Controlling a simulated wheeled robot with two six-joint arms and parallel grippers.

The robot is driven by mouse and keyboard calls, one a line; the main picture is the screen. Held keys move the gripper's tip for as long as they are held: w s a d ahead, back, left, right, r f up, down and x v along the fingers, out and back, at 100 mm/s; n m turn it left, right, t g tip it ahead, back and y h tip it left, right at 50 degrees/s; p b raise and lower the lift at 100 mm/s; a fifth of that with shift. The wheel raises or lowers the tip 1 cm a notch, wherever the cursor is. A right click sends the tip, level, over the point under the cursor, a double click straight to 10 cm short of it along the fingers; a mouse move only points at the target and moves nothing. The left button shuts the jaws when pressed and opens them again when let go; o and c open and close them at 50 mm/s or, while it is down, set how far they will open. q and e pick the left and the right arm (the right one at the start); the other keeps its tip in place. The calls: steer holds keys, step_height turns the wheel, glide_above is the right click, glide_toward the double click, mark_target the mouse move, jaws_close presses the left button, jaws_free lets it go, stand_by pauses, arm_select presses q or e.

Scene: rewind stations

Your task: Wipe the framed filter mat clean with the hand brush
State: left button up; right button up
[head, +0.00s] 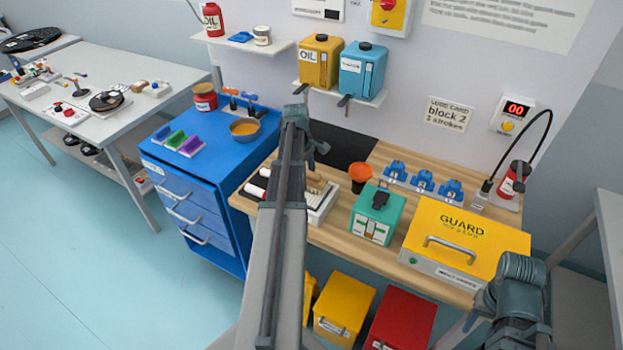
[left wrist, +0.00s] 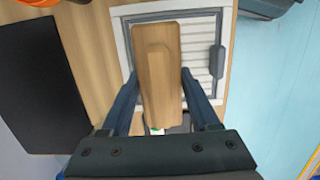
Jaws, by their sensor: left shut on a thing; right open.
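My left gripper (left wrist: 160,76) is shut on the wooden hand brush (left wrist: 157,50), whose plain back faces the wrist camera. The framed filter mat (left wrist: 202,42) lies below the brush, with pale slats, a white frame and a dark handle on its right side. The brush covers the mat's middle and left part. I cannot tell whether its bristles touch the mat. In the head view, the mat's white frame (head: 322,211) shows on the wooden bench, partly hidden by my left arm. My right arm shows at the lower right, but its gripper is out of view.
An orange funnel (head: 360,174), a teal box (head: 378,213) and a yellow guard box (head: 462,237) stand right of the mat. A black panel (left wrist: 38,85) lies beside it in the wrist view. A blue cabinet (head: 205,190) stands left of the bench.

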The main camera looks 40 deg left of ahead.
mark_target(316, 175)
arm_select(q)
steer(key=shift+a, duration=0.2)
steer(key=shift+s+a, duration=0.25)
steer(key=shift+a, duration=0.55)
steer(key=shift+s+a, duration=0.25)
steer(key=shift+a, duration=0.5)
steer(key=shift+d+f, duration=0.1)
steer(key=shift+f, duration=0.05)
steer(key=shift+d, duration=0.1)
steer(key=shift+c, duration=0.6)
steer(key=shift+w+d, duration=0.25)
steer(key=shift+d, duration=0.55)
steer(key=shift+w+d, duration=0.25)
steer(key=shift+d, duration=0.5)
steer(key=shift+w+d, duration=0.2)
steer(key=shift+d, duration=0.6)
steer(key=shift+w+d, duration=0.15)
steer(key=shift+d, duration=0.7)
steer(key=shift+d, duration=0.1)
